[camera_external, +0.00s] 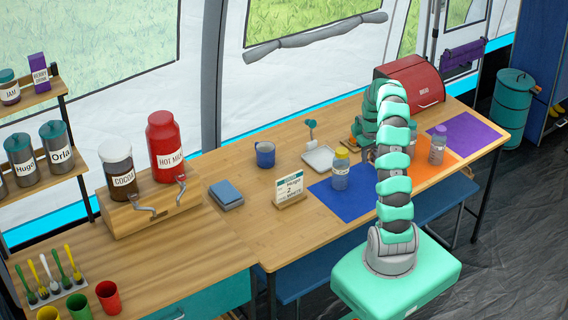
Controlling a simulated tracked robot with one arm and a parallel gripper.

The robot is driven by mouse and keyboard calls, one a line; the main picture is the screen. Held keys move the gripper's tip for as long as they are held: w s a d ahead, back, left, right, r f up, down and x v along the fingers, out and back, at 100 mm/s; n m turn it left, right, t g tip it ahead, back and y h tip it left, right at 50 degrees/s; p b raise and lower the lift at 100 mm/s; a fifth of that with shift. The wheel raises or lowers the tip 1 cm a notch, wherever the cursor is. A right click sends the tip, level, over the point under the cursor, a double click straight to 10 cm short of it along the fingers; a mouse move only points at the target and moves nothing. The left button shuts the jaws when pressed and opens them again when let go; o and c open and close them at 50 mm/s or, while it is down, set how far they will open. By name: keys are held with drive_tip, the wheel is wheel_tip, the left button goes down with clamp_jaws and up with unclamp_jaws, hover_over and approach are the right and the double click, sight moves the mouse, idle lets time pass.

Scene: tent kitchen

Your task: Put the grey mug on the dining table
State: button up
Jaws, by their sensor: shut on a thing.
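My arm rises in front of the long wooden dining table (300,233) and bends down over its far right half. My gripper (369,147) is at the arm's low end, mostly hidden behind my own arm links. It is shut on a small dark grey thing (371,155), which looks like the grey mug, though only a sliver shows. I cannot tell whether the mug touches the table. A dark blue mug (265,154) stands apart, further left on the table.
Blue (350,203), orange (421,168) and purple (466,134) mats line the table's right half. A small sign (290,189), white tray (318,158) and red bread box (412,80) are nearby. Bare wood lies around the blue mug.

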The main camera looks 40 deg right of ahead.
wheel_tip(320, 180, down, 4)
drive_tip(key=shift+f, duration=0.1)
idle(0.4)
drive_tip(key=o, duration=1.1)
drive_tip(key=shift+o, duration=0.2)
drive_tip(key=r, duration=1.2)
drive_tip(key=shift+w+a+r, duration=0.1)
drive_tip(key=shift+a, duration=0.1)
